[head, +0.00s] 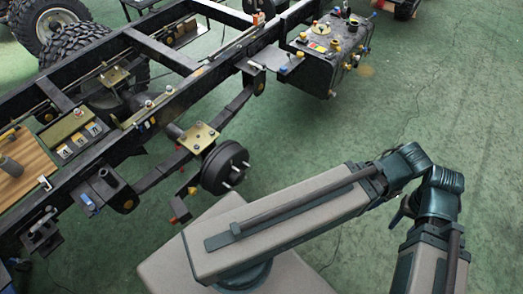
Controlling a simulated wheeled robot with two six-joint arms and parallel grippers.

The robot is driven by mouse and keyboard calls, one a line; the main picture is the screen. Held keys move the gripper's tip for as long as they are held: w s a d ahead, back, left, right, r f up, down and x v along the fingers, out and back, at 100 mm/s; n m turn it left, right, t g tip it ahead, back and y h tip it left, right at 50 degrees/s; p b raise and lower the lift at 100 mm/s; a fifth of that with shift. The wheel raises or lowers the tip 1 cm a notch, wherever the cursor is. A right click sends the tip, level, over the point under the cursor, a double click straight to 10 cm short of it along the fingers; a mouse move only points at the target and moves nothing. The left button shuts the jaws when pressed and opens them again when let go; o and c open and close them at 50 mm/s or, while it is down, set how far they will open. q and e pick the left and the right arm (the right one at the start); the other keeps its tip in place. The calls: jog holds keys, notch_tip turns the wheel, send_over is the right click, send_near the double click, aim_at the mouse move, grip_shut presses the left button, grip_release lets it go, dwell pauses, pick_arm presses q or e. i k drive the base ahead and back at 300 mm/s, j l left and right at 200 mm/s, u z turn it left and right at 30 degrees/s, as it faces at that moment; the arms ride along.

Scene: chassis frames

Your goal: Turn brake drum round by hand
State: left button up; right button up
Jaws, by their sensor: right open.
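The brake drum (226,168) is a dark round drum with bright studs on its face. It hangs at the outer end of an axle below a brass-coloured plate on the near side of the chassis frame. One of my arms crosses the lower right, with its elbow near the right side and its lower link running out of the bottom edge. I see no gripper fingers at the drum, and nothing touches its visible face. I cannot make out the jaws of either gripper.
The black chassis frame (150,115) runs diagonally across the left and top. A dark tank-like box (320,70) with coloured fittings sits on its near side. A large tyre (90,48) stands at the upper left. The green floor (440,90) at the right is mostly clear.

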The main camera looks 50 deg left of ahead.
aim_at(224, 169)
jog(key=i+u, duration=0.2)
jog(key=i, duration=0.75)
jog(key=i+l+u, duration=0.15)
jog(key=i, duration=0.75)
jog(key=i+u, duration=0.4)
jog(key=i, duration=0.45)
jog(key=i+l+u, duration=0.15)
jog(key=i+u, duration=0.3)
jog(key=i, duration=0.4)
jog(key=i+u, duration=0.15)
jog(key=u, duration=0.15)
jog(key=i+u, duration=0.1)
jog(key=u, duration=3.5)
